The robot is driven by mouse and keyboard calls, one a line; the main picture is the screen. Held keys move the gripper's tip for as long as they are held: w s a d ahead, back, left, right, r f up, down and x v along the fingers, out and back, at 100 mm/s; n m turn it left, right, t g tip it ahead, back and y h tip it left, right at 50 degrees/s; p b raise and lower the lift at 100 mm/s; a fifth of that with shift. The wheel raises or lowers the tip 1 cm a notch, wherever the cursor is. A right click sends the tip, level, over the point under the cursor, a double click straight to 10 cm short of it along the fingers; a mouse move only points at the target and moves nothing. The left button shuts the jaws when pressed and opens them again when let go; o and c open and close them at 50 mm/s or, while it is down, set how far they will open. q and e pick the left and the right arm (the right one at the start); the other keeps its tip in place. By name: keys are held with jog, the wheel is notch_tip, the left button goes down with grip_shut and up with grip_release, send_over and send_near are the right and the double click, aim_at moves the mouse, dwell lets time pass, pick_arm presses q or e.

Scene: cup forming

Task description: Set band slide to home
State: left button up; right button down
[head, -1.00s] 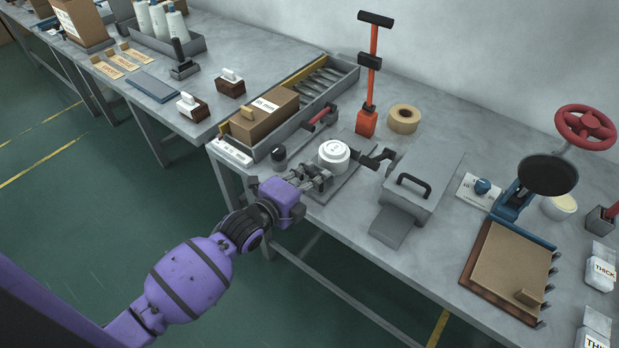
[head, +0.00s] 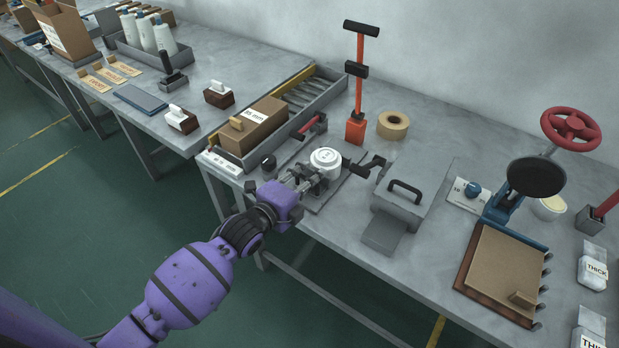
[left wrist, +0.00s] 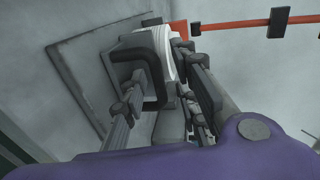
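The fixture with the white round cup-like part (head: 325,160) stands on a grey base plate (head: 322,200) near the table's front edge. I cannot tell for sure which part is the band slide. A black U-shaped handle (left wrist: 152,75) shows in the left wrist view, in front of the white ridged part (left wrist: 157,43). My left gripper (head: 302,177) is at the front left of the white part. In the left wrist view its fingers (left wrist: 160,100) are apart, with the handle seen between them; contact is not clear. My right gripper is not in view.
A black bracket (head: 366,166) sticks out right of the white part. A grey box with a handle (head: 405,205) stands further right. An orange-footed post (head: 356,130) and a tape roll (head: 393,125) stand behind. A tray with a carton (head: 258,125) is at the left.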

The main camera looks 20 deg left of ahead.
pick_arm(q)
jog(key=v, duration=1.1)
jog(key=shift+s, duration=0.35)
jog(key=shift+a+r, duration=0.1)
